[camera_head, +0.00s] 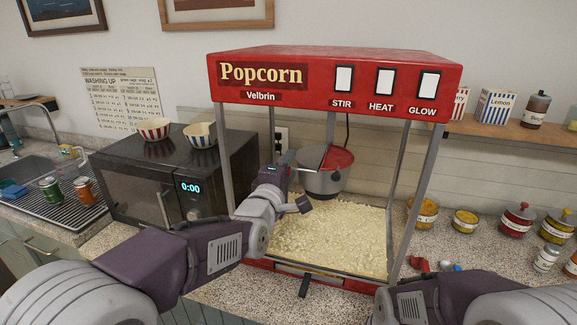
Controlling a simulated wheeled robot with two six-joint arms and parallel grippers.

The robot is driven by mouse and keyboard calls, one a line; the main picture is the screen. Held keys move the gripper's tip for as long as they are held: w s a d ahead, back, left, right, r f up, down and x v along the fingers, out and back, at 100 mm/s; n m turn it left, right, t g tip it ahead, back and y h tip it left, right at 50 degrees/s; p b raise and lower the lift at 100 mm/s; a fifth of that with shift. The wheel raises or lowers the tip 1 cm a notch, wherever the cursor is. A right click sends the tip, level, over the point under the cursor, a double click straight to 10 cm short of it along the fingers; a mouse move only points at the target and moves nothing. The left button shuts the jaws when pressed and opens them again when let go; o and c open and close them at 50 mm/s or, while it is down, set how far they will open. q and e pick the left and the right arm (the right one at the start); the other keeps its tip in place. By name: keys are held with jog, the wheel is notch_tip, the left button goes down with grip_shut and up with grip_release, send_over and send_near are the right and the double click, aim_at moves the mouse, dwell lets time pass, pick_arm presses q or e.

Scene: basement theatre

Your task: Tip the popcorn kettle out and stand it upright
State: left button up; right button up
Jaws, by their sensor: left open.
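The red popcorn machine (330,65) stands on the counter, its front open. The grey metal kettle (321,184) hangs inside it, looking upright, with a red lid section on its right half. Its contents cannot be made out. Popcorn (325,235) covers the machine's floor below. My left gripper (297,187) is open, just left of and in front of the kettle; I cannot tell whether it touches it. Any kettle handle is hidden behind the gripper. My right arm shows at the bottom right, but its gripper is not visible.
A dark microwave (135,185) with two striped bowls stands to the left. The machine's front posts (415,205) flank its opening. Small red and blue items lie near the machine's right corner.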

pick_arm(q)
grip_shut()
dwell(1.4)
